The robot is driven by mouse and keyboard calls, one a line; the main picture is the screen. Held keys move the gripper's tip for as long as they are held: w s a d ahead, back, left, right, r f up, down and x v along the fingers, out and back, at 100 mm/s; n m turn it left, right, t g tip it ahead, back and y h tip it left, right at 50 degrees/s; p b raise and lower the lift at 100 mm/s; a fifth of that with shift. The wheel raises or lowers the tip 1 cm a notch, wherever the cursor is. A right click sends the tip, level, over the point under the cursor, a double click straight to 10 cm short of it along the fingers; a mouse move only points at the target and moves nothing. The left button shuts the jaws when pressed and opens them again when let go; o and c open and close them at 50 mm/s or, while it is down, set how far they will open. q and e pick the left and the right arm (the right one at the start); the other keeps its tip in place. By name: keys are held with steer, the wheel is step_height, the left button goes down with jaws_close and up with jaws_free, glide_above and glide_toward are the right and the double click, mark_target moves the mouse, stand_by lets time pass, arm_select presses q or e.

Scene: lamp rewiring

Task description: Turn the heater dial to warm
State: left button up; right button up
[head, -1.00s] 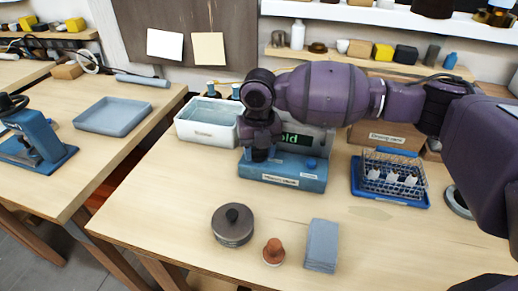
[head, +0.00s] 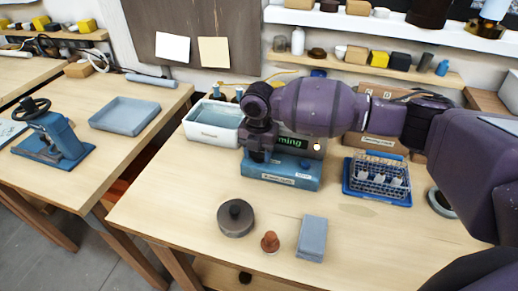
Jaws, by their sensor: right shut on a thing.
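The heater (head: 309,179) is a blue box with a label on its front, near the middle of the table. Its dark display (head: 293,142) behind shows green letters reading "ming", with the start of the word hidden by my arm. My right gripper (head: 257,158) points down at the left part of the heater and is shut on the heater dial, which the gripper hides. A small blue knob (head: 304,163) shows on the heater's top at the right. My left gripper is not in view.
A white tub (head: 205,138) stands left of the heater, close to my arm. A wire rack in a blue tray (head: 360,190) stands to the right. A round dark lidded pot (head: 235,221), a brown stopper (head: 270,243) and a grey-blue block (head: 311,240) lie in front.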

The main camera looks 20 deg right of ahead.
steer(key=o, duration=0.9)
steer(key=shift+r, duration=0.1)
step_height(320, 180, up, 11)
steer(key=shift+f, duration=0.15)
steer(key=shift+s+f, duration=0.1)
stand_by(0.3)
